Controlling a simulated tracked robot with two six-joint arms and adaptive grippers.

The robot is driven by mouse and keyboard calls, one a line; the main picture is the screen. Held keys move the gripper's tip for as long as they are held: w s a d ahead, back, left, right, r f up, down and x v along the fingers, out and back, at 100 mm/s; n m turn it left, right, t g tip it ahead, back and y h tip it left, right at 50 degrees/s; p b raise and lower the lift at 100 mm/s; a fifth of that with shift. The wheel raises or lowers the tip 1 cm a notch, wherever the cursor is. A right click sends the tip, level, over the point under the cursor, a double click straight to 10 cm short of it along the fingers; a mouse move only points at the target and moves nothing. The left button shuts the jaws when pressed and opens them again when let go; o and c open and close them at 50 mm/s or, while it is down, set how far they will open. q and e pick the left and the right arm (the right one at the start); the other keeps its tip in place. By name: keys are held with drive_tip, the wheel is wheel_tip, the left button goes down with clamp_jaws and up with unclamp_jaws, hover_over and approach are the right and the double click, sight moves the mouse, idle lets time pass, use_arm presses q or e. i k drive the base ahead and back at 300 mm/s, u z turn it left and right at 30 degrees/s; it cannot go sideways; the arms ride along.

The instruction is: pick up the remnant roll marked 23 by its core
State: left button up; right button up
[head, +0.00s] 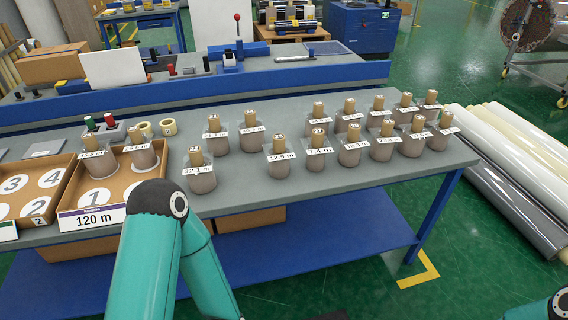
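Several grey-brown wrapped remnant rolls stand upright on the grey table, each with a tan core sticking up and a white length label. The small numbers on the core tops are too small to read surely, so I cannot tell which roll is marked 23. The front ones include the roll labelled 32.1 m (201,183), the roll labelled 12.9 m (279,168) and the roll labelled 7.4 m (316,164). More rolls stand behind and to the right. Two others stand in the cardboard tray (126,205) labelled 120 m. Neither of my grippers is in view; only arm links show.
Another tray (69,181) with numbered circles lies at the far left. Small yellow rings (168,127) lie behind the 120 m tray. A blue-edged bench (300,83) runs behind the table. Long film rolls (510,180) lie on the floor at right. The table's front strip is clear.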

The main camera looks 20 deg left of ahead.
sight(278, 154)
drive_tip(key=u, duration=0.1)
drive_tip(key=i, duration=0.9)
drive_tip(key=z, duration=0.1)
